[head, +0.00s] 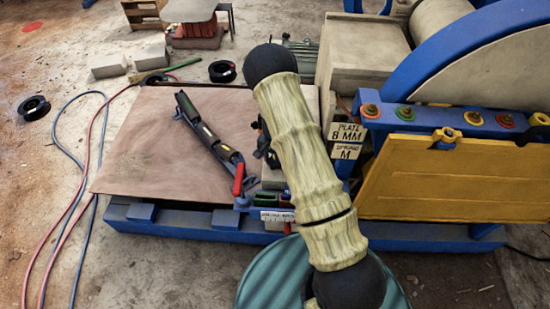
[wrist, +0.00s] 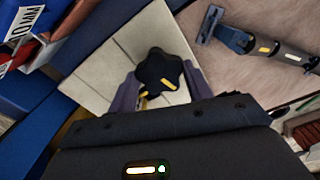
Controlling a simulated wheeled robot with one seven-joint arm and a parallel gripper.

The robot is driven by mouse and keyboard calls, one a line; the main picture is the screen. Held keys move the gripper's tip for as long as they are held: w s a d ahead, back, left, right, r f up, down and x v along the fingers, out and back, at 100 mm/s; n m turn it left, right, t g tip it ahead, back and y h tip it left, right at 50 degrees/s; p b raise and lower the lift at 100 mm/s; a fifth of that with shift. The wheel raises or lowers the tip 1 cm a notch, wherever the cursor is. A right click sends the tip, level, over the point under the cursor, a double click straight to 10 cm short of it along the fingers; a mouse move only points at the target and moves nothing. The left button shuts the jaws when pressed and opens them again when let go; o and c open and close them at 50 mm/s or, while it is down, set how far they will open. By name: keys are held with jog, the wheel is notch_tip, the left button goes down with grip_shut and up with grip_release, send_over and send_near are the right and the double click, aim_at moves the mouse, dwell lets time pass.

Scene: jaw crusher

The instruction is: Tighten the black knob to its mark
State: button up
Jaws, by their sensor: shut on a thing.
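The black knob (wrist: 160,73) is star-shaped and sits over a pale tiled block (wrist: 100,72) in the wrist view. My gripper (wrist: 161,84) has one purple-grey finger on each side of the knob and is shut on it. A short yellow stripe shows on the knob's near part, and another yellow bit shows at its lower left. I cannot tell whether the two line up. In the head view my arm hides most of this spot, and I cannot make out the knob there.
A yellow plate (head: 450,180) and the blue crusher frame stand right. Blue and red hoses run along the floor at left.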

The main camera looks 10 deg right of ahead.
jog(key=m, duration=0.4)
jog(key=shift+w+r+m+p, duration=0.15)
jog(key=shift+m+p, duration=0.15)
jog(key=m, duration=0.4)
jog(key=shift+p, duration=0.35)
jog(key=o, duration=1)
notch_tip(320, 180, up, 17)
jog(key=shift+r+b, duration=0.1)
jog(key=shift+b, duration=0.25)
